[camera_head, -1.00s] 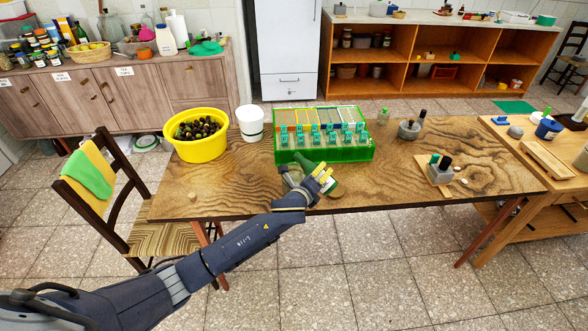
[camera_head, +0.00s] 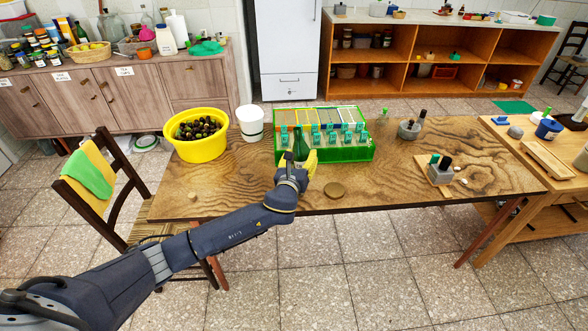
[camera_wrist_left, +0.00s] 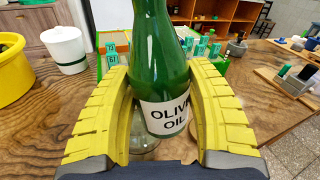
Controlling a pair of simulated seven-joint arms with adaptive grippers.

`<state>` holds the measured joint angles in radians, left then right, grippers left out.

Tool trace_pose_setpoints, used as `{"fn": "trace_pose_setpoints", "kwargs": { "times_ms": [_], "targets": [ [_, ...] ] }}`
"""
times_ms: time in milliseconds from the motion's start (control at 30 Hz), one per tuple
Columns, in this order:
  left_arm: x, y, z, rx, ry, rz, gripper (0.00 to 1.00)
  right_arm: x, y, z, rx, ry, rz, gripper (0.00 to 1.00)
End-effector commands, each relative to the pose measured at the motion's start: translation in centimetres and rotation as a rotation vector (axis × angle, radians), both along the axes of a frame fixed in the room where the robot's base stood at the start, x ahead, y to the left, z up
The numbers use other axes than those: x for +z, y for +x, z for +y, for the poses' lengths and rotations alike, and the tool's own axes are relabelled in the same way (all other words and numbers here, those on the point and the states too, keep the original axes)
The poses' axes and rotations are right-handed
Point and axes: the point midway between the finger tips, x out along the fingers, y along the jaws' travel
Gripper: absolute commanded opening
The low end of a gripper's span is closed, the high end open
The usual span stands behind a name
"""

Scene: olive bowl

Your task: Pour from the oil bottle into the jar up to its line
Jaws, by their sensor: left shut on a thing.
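The green oil bottle (camera_head: 300,148), labelled "OLIVE OIL" in the left wrist view (camera_wrist_left: 160,65), is held by my left gripper (camera_head: 298,172). The gripper's yellow fingers (camera_wrist_left: 160,110) close around both sides of the bottle near its label. The bottle stands close to upright in the head view, neck up, in front of the green rack. Part of a clear glass vessel (camera_wrist_left: 143,150), which looks like the jar, shows low behind the bottle in the left wrist view. Its line and contents cannot be made out. In the head view the gripper hides that spot.
A round brown disc (camera_head: 334,190) lies on the wooden table (camera_head: 400,195) right of the gripper. The green rack (camera_head: 345,153) stands behind. A yellow bowl of olives (camera_head: 197,153) and a white canister (camera_head: 250,130) are left.

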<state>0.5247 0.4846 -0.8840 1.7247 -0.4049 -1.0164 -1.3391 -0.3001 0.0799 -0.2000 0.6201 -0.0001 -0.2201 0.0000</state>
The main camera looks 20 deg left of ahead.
Motion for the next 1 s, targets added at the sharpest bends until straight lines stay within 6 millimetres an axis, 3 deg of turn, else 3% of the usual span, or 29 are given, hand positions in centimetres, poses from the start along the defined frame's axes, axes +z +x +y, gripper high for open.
{"fn": "trace_pose_setpoints", "kwargs": {
  "times_ms": [300,667,1000],
  "targets": [
    [-0.2,0.7,1.7,0.000,0.180,-0.066,0.06,0.0,0.0,0.0,0.000,0.000,0.000,0.44],
    [0.1,0.7,1.7,-0.001,0.178,-0.066,0.06,0.0,0.0,0.0,0.000,0.000,0.000,0.44],
    [2.1,0.7,1.6,-0.002,0.175,-0.068,0.06,0.0,0.0,0.0,0.000,0.000,0.000,0.44]
  ]
}}
